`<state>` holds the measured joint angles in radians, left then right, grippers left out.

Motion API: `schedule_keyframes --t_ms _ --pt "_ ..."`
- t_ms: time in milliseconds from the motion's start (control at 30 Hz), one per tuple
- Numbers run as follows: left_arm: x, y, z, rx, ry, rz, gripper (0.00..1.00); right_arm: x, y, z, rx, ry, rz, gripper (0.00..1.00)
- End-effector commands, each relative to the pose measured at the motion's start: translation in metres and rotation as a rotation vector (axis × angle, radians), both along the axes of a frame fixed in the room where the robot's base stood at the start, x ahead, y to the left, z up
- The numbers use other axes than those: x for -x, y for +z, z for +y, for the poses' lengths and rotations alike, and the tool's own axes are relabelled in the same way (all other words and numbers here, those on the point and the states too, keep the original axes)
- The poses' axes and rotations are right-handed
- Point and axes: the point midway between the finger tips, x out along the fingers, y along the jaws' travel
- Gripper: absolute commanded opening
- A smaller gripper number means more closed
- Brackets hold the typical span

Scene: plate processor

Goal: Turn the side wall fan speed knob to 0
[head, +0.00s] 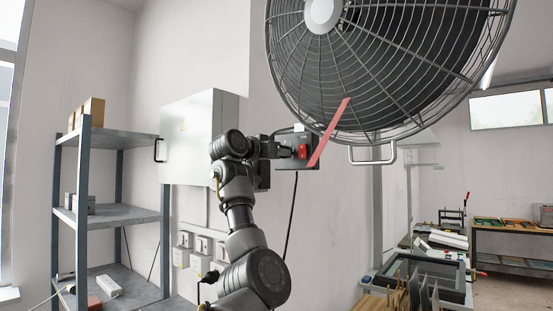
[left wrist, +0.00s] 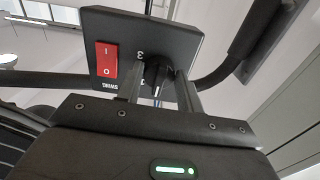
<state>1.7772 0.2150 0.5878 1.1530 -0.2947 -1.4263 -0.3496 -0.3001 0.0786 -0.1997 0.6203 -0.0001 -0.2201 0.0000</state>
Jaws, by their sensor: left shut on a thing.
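The side wall fan (head: 390,70) fills the top right of the head view. Its dark control box (head: 311,138) hangs below the cage and also shows in the left wrist view (left wrist: 125,22). A red rocker switch (left wrist: 106,64) is on the box face. The black speed knob (left wrist: 155,72) is beside it, with a white "3" visible near it; other markings are partly covered and the knob's setting is unclear. My left gripper (head: 287,151) is at the box, with its fingers shut on the knob in the left wrist view. My right gripper is not in view.
A red ribbon (head: 329,133) hangs from the fan cage in front of the box. A grey wall cabinet (head: 190,125) and metal shelves (head: 125,215) stand to the left. A black cable (head: 291,215) hangs below the box. Workbenches stand at the lower right.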

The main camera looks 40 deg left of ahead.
Motion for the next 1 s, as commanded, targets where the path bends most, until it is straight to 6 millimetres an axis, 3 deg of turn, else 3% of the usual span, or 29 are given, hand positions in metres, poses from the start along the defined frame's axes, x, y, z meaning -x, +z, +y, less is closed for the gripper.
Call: schedule_keyframes --t_ms 567,600,733,1000 --pt "0.0007 0.0020 0.0002 0.040 0.001 -0.005 0.14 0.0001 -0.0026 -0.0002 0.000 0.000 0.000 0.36" --pt "0.0008 0.0020 0.0003 0.040 0.001 -0.005 0.38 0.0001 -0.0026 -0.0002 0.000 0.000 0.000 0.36" --pt "0.0007 0.0017 0.0002 0.039 0.001 -0.004 0.55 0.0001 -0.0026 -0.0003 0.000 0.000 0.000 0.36" --pt "0.0005 0.0008 0.0001 0.038 0.001 -0.003 0.57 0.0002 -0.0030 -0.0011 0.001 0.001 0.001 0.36"
